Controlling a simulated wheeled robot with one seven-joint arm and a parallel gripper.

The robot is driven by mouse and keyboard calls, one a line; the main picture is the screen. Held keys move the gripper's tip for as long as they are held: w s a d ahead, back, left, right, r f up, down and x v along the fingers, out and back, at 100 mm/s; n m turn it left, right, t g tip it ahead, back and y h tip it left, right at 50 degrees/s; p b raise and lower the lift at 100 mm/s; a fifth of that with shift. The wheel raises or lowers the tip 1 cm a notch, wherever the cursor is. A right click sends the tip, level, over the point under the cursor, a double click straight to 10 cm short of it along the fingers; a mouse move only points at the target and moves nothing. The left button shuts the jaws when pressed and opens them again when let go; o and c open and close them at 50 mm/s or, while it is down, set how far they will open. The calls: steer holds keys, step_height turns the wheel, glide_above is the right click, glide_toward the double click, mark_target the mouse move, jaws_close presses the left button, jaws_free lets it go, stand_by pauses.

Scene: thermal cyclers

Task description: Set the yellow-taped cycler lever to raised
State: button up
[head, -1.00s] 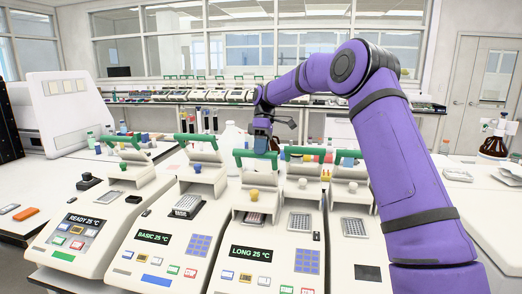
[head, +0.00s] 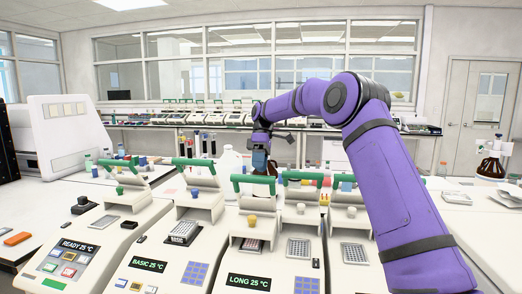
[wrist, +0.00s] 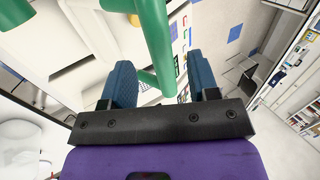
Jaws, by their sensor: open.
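The cycler reading LONG 25 °C (head: 285,262) stands in the front row and has a yellow knob (head: 252,219) on its lid. I cannot make out tape apart from this yellow mark. Its green lever bar (head: 252,186) stands above the lid, at about the height of the neighbouring levers. My gripper (head: 261,166) is at the right part of this bar, pointing down. In the wrist view my gripper (wrist: 160,64) is open, with a green bar (wrist: 153,48) between its blue fingers. I cannot tell whether the fingers touch it.
The BASIC cycler (head: 158,250) with a blue knob and the READY cycler (head: 85,243) with a green knob stand to the left. Bottles and small coloured items stand behind.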

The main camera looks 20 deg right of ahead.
steer(key=v, duration=0.7)
steer(key=shift+r, duration=0.15)
steer(key=shift+c, duration=0.3)
steer(key=c, duration=0.4)
steer(key=shift+s+a+h, duration=0.1)
steer(key=shift+a+h, duration=0.2)
steer(key=c, duration=0.3)
steer(key=s+a+f+n+h, duration=0.1)
steer(key=h, duration=0.1)
steer(key=s+a+f+t+h, duration=0.1)
steer(key=s+a+f+h, duration=0.1)
steer(key=h, duration=0.1)
steer(key=shift+s+a+n+t, duration=0.15)
steer(key=shift+n+t, duration=0.15)
steer(key=shift+n, duration=0.1)
jaws_close()
steer(key=s+a+f+n+t+h, duration=0.2)
steer(key=s+a+n+t, duration=0.3)
steer(key=s+n+t, duration=0.25)
steer(key=s+a+f+n+t+h, duration=0.2)
steer(key=s+a+n+t, duration=0.2)
steer(key=s+n+t, duration=0.4)
steer(key=w+d+f+g, duration=0.2)
steer(key=w+d, duration=0.4)
steer(key=w, duration=0.5)
steer(key=shift+w+d+f+n, duration=0.25)
steer(key=shift+f+n, duration=0.1)
steer(key=shift+f, duration=0.55)
